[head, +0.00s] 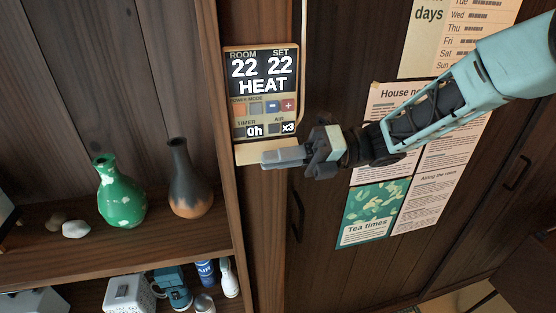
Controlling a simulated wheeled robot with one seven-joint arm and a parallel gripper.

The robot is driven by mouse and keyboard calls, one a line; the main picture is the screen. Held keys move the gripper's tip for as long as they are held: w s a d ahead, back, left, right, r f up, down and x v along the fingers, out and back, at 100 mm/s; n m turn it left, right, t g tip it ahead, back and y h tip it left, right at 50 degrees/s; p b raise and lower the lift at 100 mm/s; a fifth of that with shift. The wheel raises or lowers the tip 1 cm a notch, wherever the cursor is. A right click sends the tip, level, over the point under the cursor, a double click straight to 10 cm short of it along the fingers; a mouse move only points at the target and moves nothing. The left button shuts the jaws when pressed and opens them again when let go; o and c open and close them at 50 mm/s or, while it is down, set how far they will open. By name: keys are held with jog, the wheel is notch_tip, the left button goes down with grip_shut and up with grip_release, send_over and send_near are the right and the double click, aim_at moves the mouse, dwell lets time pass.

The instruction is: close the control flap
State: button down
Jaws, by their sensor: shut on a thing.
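The wall control panel (262,68) is on a wooden post and reads ROOM 22, SET 22 and HEAT. Its lower part shows exposed buttons (272,106) with timer 0h and air x3 readouts. The pale control flap (246,152) hangs open along the bottom of the panel. My gripper (268,158) reaches in from the right and is shut on the flap. Its fingers cover much of the flap's lower right part, so the exact grip is hidden.
Left of the post, a shelf (160,225) holds a green vase (121,190), a dark vase (188,180) and stones. Small items stand below. To the right are dark doors with handles (296,226) and posted papers (374,215) behind my arm.

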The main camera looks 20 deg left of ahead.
aim_at(279, 133)
jog(key=m, duration=0.1)
jog(key=m+b, duration=0.2)
jog(key=m, duration=0.1)
jog(key=shift+s+d+r, duration=0.2)
jog(key=shift+s+r, duration=0.1)
jog(key=shift+r, duration=0.05)
notch_tip(279, 133, up, 3)
jog(key=m+p, duration=0.1)
jog(key=m, duration=0.9)
jog(key=shift+r, duration=0.2)
jog(key=shift+w+a+r+m+p, duration=0.15)
jog(key=shift+m+p, duration=0.2)
jog(key=shift+m, duration=0.2)
jog(key=shift+w+d+r+m+p, duration=0.1)
jog(key=shift+m+p, duration=0.2)
jog(key=shift+m, duration=0.25)
jog(key=shift+a+r+m+p, duration=0.15)
jog(key=shift+m+p, duration=0.25)
jog(key=shift+m, duration=0.4)
jog(key=shift+w, duration=0.1)
jog(key=c, duration=1.5)
grip_release()
